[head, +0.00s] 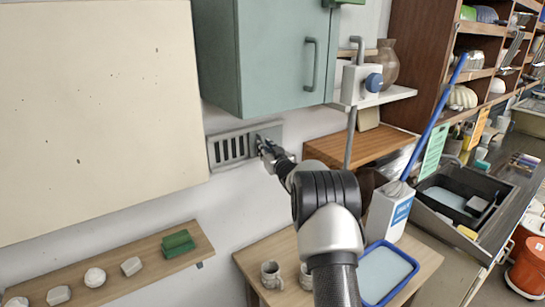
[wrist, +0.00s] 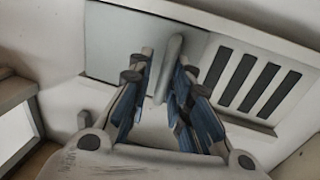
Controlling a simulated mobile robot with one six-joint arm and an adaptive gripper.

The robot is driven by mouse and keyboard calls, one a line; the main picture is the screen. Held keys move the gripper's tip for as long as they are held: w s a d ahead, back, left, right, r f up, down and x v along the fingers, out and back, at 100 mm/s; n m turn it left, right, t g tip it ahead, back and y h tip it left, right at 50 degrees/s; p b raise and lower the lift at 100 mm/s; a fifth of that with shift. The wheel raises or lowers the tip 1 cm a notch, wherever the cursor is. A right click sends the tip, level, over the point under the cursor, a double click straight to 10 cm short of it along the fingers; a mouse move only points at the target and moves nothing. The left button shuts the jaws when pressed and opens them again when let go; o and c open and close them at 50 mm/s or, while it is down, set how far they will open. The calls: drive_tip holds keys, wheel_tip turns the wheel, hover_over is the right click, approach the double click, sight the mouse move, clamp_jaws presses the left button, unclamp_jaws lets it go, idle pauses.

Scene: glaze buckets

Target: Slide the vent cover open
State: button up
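The vent (head: 232,148) is a flat grey rectangular frame on the wall below the green cabinet. Several dark slots show in its left part in the head view, and a plain sliding cover (head: 270,130) fills its right part. In the wrist view the cover (wrist: 112,45) is at left and the slots (wrist: 248,85) are at right. An upright bar handle (wrist: 168,65) stands on the cover. My gripper (wrist: 165,75) is open, with one blue-padded finger on each side of the handle. A gap shows on the left; contact on the right is unclear. In the head view my gripper (head: 264,146) hides the handle.
The green cabinet (head: 270,60) hangs just above the vent, and a cream panel (head: 100,110) is at left. Below are a wooden table (head: 250,262) with mugs, a white jug (head: 388,212) and a blue tray (head: 385,272). A wooden shelf (head: 150,265) holds small pieces.

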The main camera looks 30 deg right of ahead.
drive_tip(key=s+a, duration=0.1)
drive_tip(key=s, duration=0.9)
drive_tip(key=shift+s+a, duration=0.3)
drive_tip(key=shift+a, duration=0.05)
drive_tip(key=s+a+f+g+h+b, duration=0.1)
drive_tip(key=s+a+g+b, duration=0.6)
drive_tip(key=s+a, duration=0.6)
drive_tip(key=s+a+f+g+y+b, duration=0.1)
drive_tip(key=s+a+f, duration=0.4)
drive_tip(key=s, duration=0.5)
drive_tip(key=s+a+f+n+g+y+b, duration=0.1)
drive_tip(key=s+a+f+g+b, duration=0.2)
drive_tip(key=s+a+f+b, duration=0.2)
drive_tip(key=s+a+f+g+y+b, duration=0.1)
drive_tip(key=s+a+f, duration=0.5)
drive_tip(key=s, duration=1)
drive_tip(key=a+g+b, duration=0.1)
drive_tip(key=a+b, duration=0.1)
drive_tip(key=a, duration=0.1)
drive_tip(key=shift+s+a+f+n+y+b, duration=0.15)
drive_tip(key=shift+a+f+n+y+b, duration=0.2)
drive_tip(key=shift+n+y+b, duration=0.05)
